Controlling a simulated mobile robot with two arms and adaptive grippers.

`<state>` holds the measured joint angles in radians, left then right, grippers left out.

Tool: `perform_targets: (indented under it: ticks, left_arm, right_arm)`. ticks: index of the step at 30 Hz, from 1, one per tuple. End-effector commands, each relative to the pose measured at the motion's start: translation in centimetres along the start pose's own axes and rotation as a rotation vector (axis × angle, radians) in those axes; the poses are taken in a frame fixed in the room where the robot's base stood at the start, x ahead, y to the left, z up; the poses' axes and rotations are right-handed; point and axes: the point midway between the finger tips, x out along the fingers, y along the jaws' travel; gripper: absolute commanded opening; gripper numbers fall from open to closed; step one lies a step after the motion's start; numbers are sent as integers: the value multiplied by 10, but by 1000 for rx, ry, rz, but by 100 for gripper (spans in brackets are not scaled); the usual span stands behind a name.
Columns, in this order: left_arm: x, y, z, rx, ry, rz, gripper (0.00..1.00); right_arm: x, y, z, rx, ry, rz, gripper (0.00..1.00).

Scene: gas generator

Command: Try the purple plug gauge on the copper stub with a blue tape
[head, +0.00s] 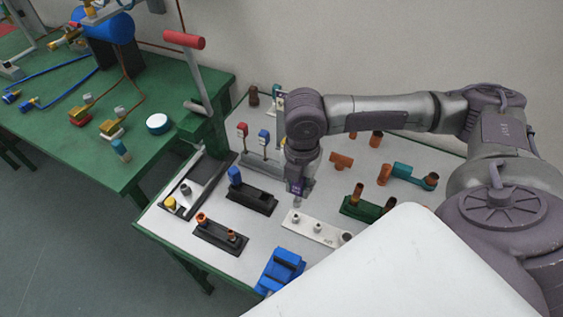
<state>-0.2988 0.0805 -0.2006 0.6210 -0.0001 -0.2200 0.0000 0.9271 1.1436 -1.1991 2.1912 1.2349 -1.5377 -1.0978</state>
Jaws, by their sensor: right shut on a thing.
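My right gripper (298,190) points down over the middle of the white bench and is shut on a small piece with a purple part and a grey lower end (297,203). This looks like the purple plug gauge, mostly hidden by the fingers. Its grey end hangs just behind a white plate (330,240) with short grey stubs; contact cannot be told. Copper stubs stand on a green block (367,208) to the right and on a black block (221,236) to the left. I cannot make out which stub has blue tape. My left gripper is not in view.
Red-topped (243,130) and blue-topped (264,137) gauges stand in a grey rack. A blue-topped piece (235,175) stands on another black block. A blue fixture (281,269) sits at the front edge. A red-handled lever (184,41) rises behind. Loose copper and teal fittings (402,170) lie right.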

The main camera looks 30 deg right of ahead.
Motion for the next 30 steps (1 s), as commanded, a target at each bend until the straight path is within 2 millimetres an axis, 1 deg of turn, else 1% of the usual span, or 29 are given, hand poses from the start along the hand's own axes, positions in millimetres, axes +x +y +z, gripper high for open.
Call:
perform_targets:
  ticks: [2, 4, 5, 7, 8, 11, 12, 14, 15, 18, 21, 25, 27, 30]
  left_arm:
    - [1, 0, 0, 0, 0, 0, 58]
    - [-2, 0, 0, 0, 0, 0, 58]
    - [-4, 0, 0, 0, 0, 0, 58]
    - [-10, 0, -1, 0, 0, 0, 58]
    - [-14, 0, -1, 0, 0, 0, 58]
    - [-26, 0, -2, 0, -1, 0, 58]
    - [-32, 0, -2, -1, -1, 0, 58]
    - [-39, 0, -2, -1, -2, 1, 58]
    - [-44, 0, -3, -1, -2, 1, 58]
    - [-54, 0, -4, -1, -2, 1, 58]
    - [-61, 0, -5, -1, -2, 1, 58]
    - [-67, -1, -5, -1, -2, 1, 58]
    - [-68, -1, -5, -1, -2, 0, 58]
    - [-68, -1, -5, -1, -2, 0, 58]
  right_arm:
    - [-4, -5, -1, -3, 0, 0, 3]
    - [-8, -2, -3, -17, 2, 4, 3]
    - [-9, 3, -4, -27, 3, 6, 3]
    - [-11, 20, -7, -59, 5, 13, 3]
    - [-12, 29, -10, -79, 6, 16, 3]
    - [-14, 69, -21, -156, 9, 24, 3]
    - [-15, 86, -28, -192, 10, 27, 3]
    - [-17, 110, -39, -246, 10, 27, 3]
    - [-18, 126, -47, -280, 9, 27, 3]
    - [-21, 159, -70, -363, 8, 22, 3]
    - [-24, 184, -92, -432, 6, 15, 3]
    - [-27, 204, -112, -494, 3, 7, 3]
    - [-28, 209, -118, -512, 1, 4, 3]
    - [-28, 213, -122, -524, -1, 2, 3]
